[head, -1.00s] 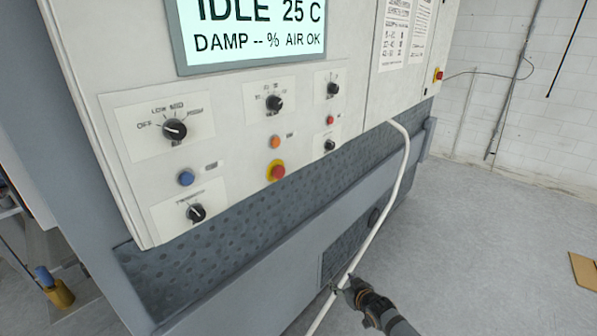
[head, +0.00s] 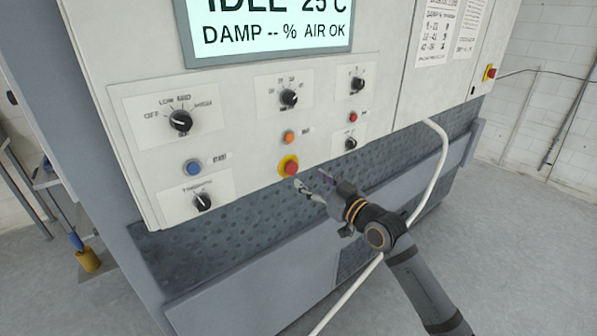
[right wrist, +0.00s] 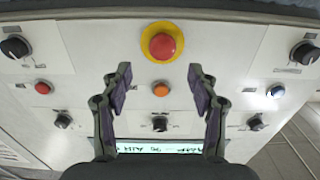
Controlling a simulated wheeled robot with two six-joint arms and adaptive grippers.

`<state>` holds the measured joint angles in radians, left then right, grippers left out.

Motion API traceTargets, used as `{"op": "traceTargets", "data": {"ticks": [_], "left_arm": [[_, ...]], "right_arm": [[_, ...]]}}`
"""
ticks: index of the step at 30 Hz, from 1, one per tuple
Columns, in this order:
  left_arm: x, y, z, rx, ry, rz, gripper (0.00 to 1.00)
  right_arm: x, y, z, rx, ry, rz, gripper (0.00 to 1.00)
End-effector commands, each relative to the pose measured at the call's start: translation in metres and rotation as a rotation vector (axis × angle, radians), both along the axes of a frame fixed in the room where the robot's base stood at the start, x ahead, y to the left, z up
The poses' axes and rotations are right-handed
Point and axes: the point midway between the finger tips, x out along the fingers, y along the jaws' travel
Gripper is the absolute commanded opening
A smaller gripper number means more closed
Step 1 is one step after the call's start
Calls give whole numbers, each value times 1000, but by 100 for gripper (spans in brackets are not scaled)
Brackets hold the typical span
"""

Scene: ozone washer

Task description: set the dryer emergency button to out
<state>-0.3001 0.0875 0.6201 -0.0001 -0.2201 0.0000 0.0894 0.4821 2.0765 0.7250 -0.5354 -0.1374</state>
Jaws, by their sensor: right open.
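The emergency button is a red mushroom head on a round yellow base (head: 289,167), low on the white control panel (head: 240,150). It also shows in the right wrist view (right wrist: 162,42), top centre, beyond the fingertips. Whether it is pressed in or out I cannot tell. My right gripper (head: 312,187) is just below and right of the button, apart from it. In the right wrist view its two fingers (right wrist: 160,82) are spread wide with nothing between them. My left gripper is in neither view.
An orange button (head: 289,137) sits just above the emergency button. A blue button (head: 193,168) and several black knobs share the panel. A white hose (head: 437,165) hangs at the right. Another red-and-yellow button (head: 489,73) is at the machine's far right. A grey ledge (head: 300,270) runs below.

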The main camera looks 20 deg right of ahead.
Motion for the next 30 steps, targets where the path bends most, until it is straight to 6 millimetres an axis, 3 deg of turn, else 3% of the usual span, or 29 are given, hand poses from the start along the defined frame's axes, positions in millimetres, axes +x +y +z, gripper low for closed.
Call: {"op": "traceTargets", "data": {"ticks": [9, 21, 30], "left_arm": [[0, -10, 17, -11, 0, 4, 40], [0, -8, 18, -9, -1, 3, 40], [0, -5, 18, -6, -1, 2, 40]], "right_arm": [[51, 20, 4, 5, 1, 4, 60], [59, 23, 1, -1, 0, 4, 59], [59, 23, 1, -1, 0, 4, 18]]}}
